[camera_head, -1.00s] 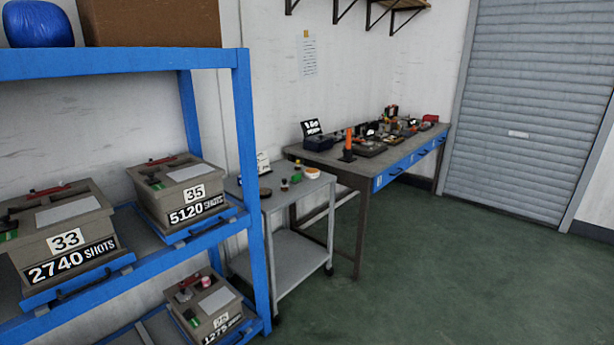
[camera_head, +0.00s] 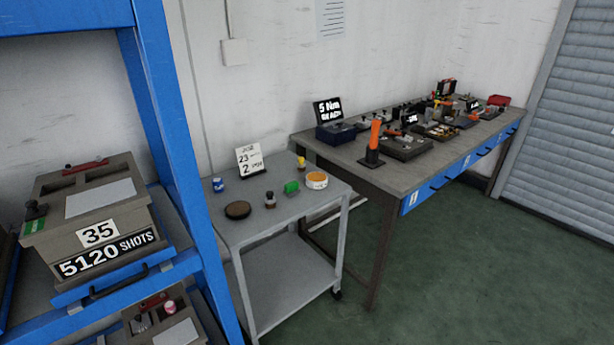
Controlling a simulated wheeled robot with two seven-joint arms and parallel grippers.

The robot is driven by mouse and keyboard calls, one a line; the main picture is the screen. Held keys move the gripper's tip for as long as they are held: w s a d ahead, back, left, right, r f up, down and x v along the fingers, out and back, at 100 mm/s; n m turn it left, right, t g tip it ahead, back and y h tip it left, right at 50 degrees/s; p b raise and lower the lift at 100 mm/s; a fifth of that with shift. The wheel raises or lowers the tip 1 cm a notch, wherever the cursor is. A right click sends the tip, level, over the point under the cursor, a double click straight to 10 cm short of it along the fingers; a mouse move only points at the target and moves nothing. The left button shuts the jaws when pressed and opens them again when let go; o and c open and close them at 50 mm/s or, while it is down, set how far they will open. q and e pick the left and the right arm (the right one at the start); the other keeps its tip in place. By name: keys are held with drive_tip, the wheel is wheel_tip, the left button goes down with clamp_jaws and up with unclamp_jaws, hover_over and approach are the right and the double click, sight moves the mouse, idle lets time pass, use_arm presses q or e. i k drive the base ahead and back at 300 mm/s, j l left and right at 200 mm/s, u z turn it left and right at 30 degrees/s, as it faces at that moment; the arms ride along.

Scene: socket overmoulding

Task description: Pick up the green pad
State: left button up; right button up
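A small green block-like item (camera_head: 291,187), which looks like the green pad, lies on the top of the grey two-shelf cart (camera_head: 250,226). It sits near the middle right of the cart top, beside an orange and white round tin (camera_head: 317,180). Another green patch (camera_head: 33,226) shows on the front left of the grey mould box marked 35 (camera_head: 98,237), on the blue rack. Neither of my grippers is in view.
The blue rack (camera_head: 171,130) stands at the left. A brown disc (camera_head: 238,210), a small dark bottle (camera_head: 270,200), a blue-capped jar (camera_head: 218,185) and a sign card (camera_head: 250,159) share the cart top. A cluttered workbench (camera_head: 374,180) stands behind right. Green floor (camera_head: 465,270) is clear at right.

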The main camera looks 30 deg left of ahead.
sight(292, 189)
drive_tip(key=i+u, duration=0.45)
drive_tip(key=i+l+u, duration=0.25)
drive_tip(key=u, duration=0.15)
drive_tip(key=i+l+u, duration=0.45)
drive_tip(key=k+j, duration=0.05)
drive_tip(key=j, duration=0.05)
